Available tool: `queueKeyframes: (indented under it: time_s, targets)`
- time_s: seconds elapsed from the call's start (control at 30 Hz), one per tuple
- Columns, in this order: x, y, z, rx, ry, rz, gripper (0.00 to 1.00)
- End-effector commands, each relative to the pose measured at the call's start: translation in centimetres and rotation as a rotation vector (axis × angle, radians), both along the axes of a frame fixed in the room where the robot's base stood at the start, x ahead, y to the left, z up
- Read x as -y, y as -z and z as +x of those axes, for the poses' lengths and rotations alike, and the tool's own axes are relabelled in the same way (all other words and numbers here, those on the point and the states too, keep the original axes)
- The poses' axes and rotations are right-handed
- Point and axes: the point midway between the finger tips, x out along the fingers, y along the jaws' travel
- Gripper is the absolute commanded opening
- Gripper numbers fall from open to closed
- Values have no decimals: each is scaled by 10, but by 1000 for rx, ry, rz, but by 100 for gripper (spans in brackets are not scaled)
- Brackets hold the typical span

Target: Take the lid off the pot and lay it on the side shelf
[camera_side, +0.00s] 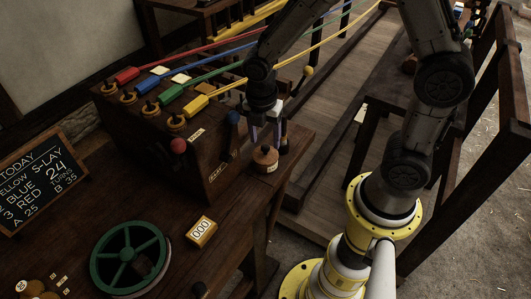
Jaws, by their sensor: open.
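A small round brown pot (265,168) with a pale label stands at the right end of the wooden bench, beside the dark rope box. Its brown lid (264,156) appears to sit on top, with a small knob at its middle. My gripper (266,139) points down just above the lid, its fingers apart. I cannot tell whether the fingertips touch the knob. The side shelf cannot be picked out with certainty; a bare strip of wood (301,148) lies just right of the pot.
A green wheel (130,256) and a yellow counter (202,231) are on the bench. A dark peg stands close right of my gripper.

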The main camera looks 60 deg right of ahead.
Motion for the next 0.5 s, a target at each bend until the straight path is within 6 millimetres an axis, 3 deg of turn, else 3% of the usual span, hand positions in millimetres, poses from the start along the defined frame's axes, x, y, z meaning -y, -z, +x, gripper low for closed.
queueKeyframes:
  time_s: [0.2,0.43,0.5]
  targets:
    - [3,23,0,-1,0,0,63]
    - [3,24,0,0,0,0,63]
    - [3,24,1,0,0,0,54]
